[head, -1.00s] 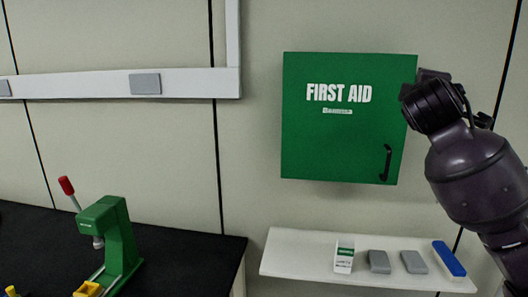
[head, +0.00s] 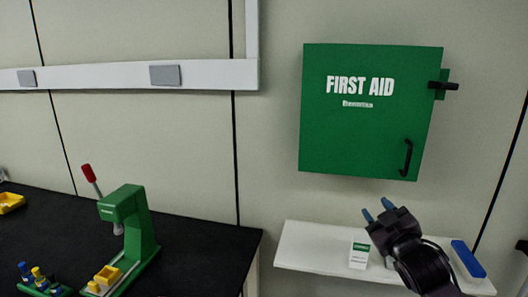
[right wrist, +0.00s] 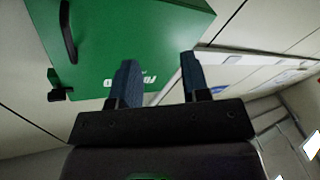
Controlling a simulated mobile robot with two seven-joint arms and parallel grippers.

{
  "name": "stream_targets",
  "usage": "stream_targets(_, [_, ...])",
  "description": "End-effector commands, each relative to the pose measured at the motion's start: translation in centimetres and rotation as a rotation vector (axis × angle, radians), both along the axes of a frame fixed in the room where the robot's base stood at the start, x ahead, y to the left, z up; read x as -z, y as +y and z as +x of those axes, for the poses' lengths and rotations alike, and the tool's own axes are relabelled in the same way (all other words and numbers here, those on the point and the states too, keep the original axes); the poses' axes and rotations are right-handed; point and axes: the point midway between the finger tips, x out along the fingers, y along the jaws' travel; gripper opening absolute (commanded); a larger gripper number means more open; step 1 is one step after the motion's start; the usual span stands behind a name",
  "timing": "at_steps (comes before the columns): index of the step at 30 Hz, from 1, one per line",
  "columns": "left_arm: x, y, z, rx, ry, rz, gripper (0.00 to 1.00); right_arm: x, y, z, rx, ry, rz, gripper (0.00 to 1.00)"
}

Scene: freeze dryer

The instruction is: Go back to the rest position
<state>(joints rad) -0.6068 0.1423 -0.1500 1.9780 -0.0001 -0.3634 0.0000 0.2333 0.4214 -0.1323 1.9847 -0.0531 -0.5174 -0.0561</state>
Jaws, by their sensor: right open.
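My right gripper (head: 378,210) is open and empty in the head view, in front of the white shelf and below the green first aid cabinet (head: 345,130). Its two blue fingertips point up and left. In the right wrist view the fingers (right wrist: 158,80) stand apart with nothing between them, and the cabinet (right wrist: 150,30) shows beyond them. The cabinet is shut on the wall, with a black handle (head: 406,157) low on its right side. My left gripper is not in view.
The white shelf (head: 310,250) holds a white and green box (head: 359,255) and a blue item (head: 468,258); my right arm hides part of it. At left, a black bench (head: 190,235) carries a green press (head: 135,225), a yellow tray (head: 10,202) and small coloured parts.

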Motion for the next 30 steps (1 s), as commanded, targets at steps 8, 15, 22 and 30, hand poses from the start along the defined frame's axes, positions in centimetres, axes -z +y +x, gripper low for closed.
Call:
stream_targets(8, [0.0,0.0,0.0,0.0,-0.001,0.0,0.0,13.5,0.0,-7.1,0.002,0.18,0.209,0.43])
stream_targets(15, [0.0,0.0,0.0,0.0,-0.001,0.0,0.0,23.7,-0.4,-15.4,0.079,0.368,0.321,0.43])
stream_targets(22, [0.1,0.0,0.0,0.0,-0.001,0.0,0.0,31.1,-0.8,-24.3,0.179,0.549,0.393,0.43])
stream_targets(30, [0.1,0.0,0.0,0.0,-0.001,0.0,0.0,34.4,-1.3,-29.8,0.238,0.647,0.412,0.43])
